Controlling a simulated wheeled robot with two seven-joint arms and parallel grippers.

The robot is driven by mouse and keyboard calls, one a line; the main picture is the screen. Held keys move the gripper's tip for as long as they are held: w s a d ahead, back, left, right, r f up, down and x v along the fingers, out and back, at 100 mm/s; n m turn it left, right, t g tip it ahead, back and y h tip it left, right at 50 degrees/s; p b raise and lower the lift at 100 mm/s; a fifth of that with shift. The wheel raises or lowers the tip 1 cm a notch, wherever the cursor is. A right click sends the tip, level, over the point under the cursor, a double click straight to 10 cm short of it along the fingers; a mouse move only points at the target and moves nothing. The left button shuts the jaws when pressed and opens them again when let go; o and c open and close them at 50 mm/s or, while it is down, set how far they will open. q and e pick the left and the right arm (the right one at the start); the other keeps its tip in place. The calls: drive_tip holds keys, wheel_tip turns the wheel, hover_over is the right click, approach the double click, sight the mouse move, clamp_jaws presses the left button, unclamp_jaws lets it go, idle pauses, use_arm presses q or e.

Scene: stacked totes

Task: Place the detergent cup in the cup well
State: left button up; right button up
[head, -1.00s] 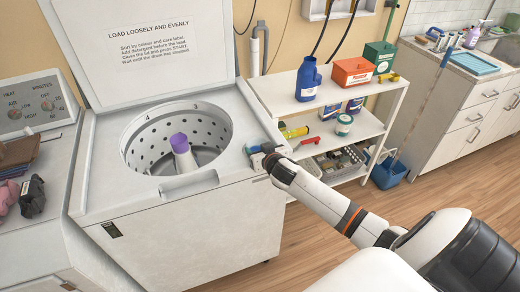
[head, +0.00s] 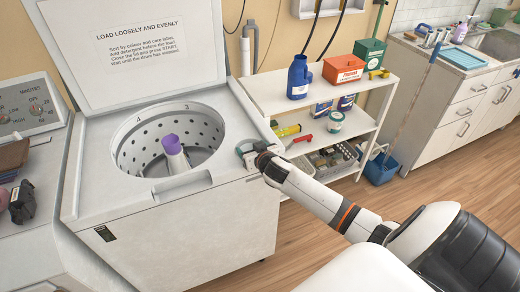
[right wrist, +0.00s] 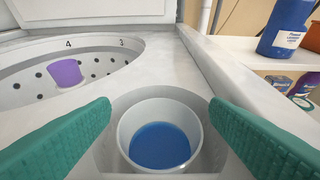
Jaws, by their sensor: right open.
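The detergent cup (right wrist: 160,109) is white and upright, with blue liquid inside, in the right wrist view. It stands within the round cup well (right wrist: 160,91) in the corner of the washer top; how deep it sits I cannot tell. My right gripper (right wrist: 160,102) has its teal fingers apart, one on each side of the cup, with gaps visible beside it. In the head view my right gripper (head: 247,150) is at the washer's front right corner and hides most of the cup and well. My left gripper is not in view.
The washer (head: 180,245) has its lid (head: 140,50) raised and its drum open, with a purple-topped agitator (head: 170,145). A white shelf (head: 275,95) on the right holds a blue jug (head: 299,78) and a red box (head: 345,69). A mop bucket (head: 381,168) stands on the floor.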

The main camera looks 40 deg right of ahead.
drive_tip(key=b+v, duration=0.1)
drive_tip(key=v, duration=1.1)
drive_tip(key=s+a+f+n+g+y, duration=0.1)
drive_tip(key=s+f+g, duration=0.35)
drive_tip(key=f, duration=1.15)
drive_tip(key=s+f+n+g, duration=0.15)
drive_tip(key=s+f, duration=0.55)
drive_tip(key=f, duration=0.9)
drive_tip(key=s+a+f+g, duration=0.2)
drive_tip(key=s+a+f, duration=0.2)
drive_tip(key=s, duration=0.5)
drive_tip(key=s+a+f+n+g+y, duration=0.1)
drive_tip(key=s+a+f+g, duration=0.1)
drive_tip(key=s+a+f, duration=0.2)
drive_tip(key=s+a+f+n+g+y, duration=0.1)
drive_tip(key=s+a+f+g, duration=0.1)
drive_tip(key=s+f, duration=0.7)
drive_tip(key=s+a, duration=0.1)
drive_tip(key=s, duration=0.6)
drive_tip(key=shift+a+f, duration=0.3)
drive_tip(key=shift+a, duration=0.1)
drive_tip(key=shift+s+d+n, duration=0.1)
drive_tip(key=shift+s+n, duration=0.15)
